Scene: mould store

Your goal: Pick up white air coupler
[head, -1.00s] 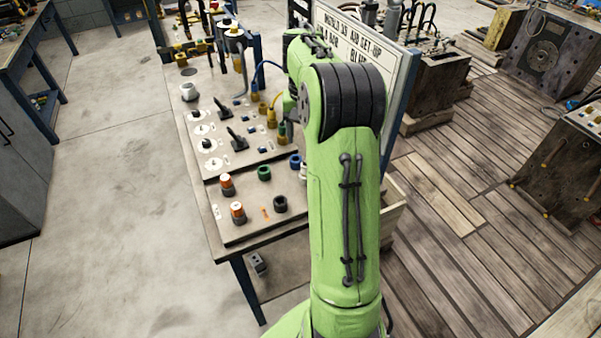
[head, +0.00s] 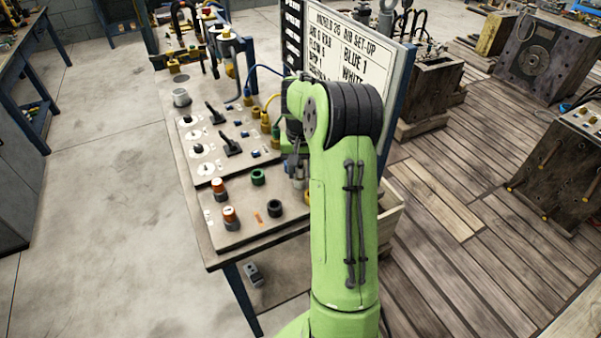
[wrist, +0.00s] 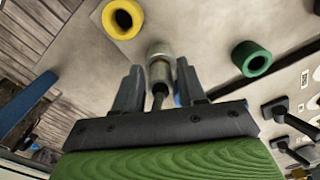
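A pale grey, metallic-looking cylindrical coupler (wrist: 160,68) stands between my fingers in the wrist view. It looks like the white air coupler, though its colour reads as light grey. My gripper (wrist: 160,72) is open around it, with a finger on each side and narrow gaps showing. I cannot tell whether either finger touches it. In the head view my gripper (head: 296,160) is low over the right side of the bench panel, partly hidden by my arm. The coupler is hard to make out there.
A green ring (wrist: 251,58) and a yellow ring (wrist: 122,19) flank the coupler. A black ring (head: 274,208) and two orange-and-white fittings (head: 230,217) sit on the near panel. Black levers (head: 230,146) stand farther back. A sign board (head: 350,50) rises behind my arm.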

